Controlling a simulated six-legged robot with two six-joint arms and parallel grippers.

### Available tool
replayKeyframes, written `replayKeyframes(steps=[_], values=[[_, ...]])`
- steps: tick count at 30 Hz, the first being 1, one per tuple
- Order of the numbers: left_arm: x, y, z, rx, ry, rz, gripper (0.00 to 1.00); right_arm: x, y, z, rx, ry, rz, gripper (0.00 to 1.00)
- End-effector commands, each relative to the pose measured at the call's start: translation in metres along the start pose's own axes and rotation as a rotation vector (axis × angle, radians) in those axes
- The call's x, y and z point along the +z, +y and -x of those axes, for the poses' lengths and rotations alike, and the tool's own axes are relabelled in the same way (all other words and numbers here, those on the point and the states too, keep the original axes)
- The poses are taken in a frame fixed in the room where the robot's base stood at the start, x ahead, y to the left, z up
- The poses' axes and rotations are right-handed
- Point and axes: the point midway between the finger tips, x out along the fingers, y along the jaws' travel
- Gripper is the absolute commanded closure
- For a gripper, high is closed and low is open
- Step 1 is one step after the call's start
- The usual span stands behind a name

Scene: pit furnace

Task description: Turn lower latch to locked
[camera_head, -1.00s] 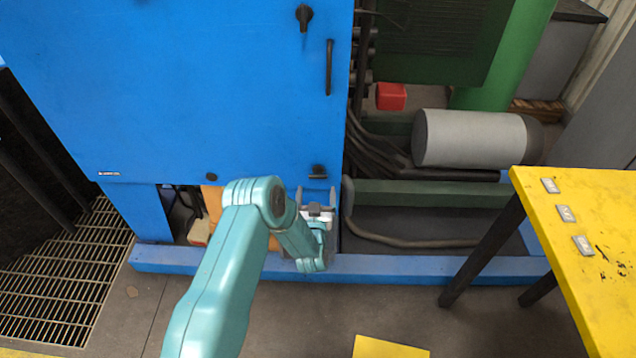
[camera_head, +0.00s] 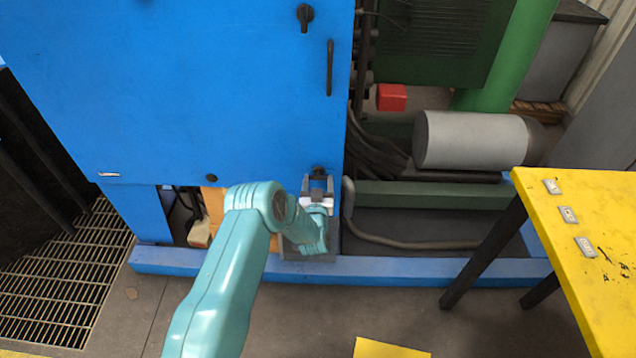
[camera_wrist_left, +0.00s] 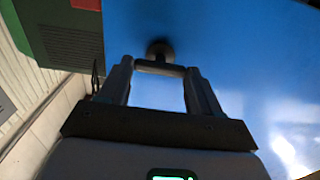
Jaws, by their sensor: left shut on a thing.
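The lower latch (camera_head: 318,171) is a small dark knob with a handle, low on the blue cabinet door near its right edge. My left gripper (camera_head: 318,182) is up against it from below, covering most of its handle. In the left wrist view, the round latch base (camera_wrist_left: 160,48) sits just beyond the fingertips. A dark bar spans between the two fingers of my left gripper (camera_wrist_left: 160,69), which are shut on the latch handle. My right gripper is in neither view.
The upper latch (camera_head: 305,16) points down, above a long dark door handle (camera_head: 330,67). A grey cylinder (camera_head: 470,139) and hoses lie right of the cabinet. A yellow table (camera_head: 600,215) stands at the right. A floor grate (camera_head: 62,275) is at the left.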

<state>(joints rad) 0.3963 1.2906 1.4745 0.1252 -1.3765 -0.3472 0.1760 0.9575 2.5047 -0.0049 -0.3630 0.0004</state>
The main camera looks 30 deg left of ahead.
Motion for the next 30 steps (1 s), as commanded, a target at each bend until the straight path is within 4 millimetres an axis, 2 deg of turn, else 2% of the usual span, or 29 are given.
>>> replayKeyframes(steps=[11,30], values=[[0.003,-0.001,0.000,-0.002,0.002,0.132,0.67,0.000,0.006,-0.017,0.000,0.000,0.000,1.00],[0.006,-0.003,0.000,-0.001,0.003,0.721,0.67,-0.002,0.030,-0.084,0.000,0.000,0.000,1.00]])
